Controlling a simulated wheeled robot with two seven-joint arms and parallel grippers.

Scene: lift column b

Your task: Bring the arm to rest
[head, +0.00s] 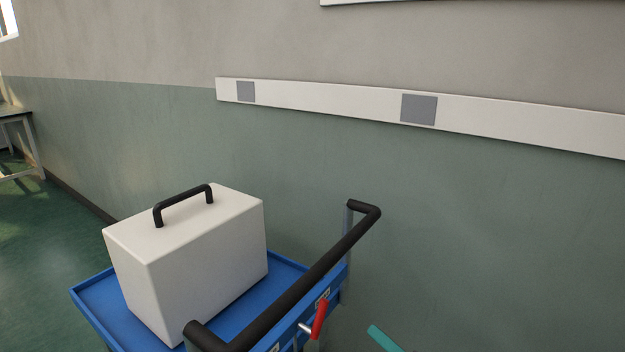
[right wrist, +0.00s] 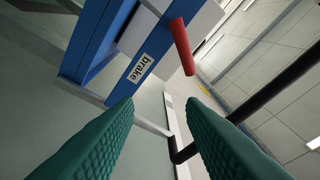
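My right gripper shows in the head view only as a teal finger (head: 385,338) at the bottom edge, right of the blue cart (head: 88,288). In the right wrist view the right gripper (right wrist: 158,106) has its two green ribbed fingers spread wide, with nothing held between them. The red brake lever (head: 320,319) is on the cart's handle end, left of the finger and apart from it. It also shows beyond the fingertips in the right wrist view (right wrist: 181,46), near a "brake" label (right wrist: 139,68). My left gripper is out of view.
A white case (head: 205,265) with a black handle stands on the cart. The cart's black push bar (head: 310,280) rises near my right finger. A green-grey wall with a white rail (head: 330,105) stands behind. A table (head: 18,120) is far left, with open floor before it.

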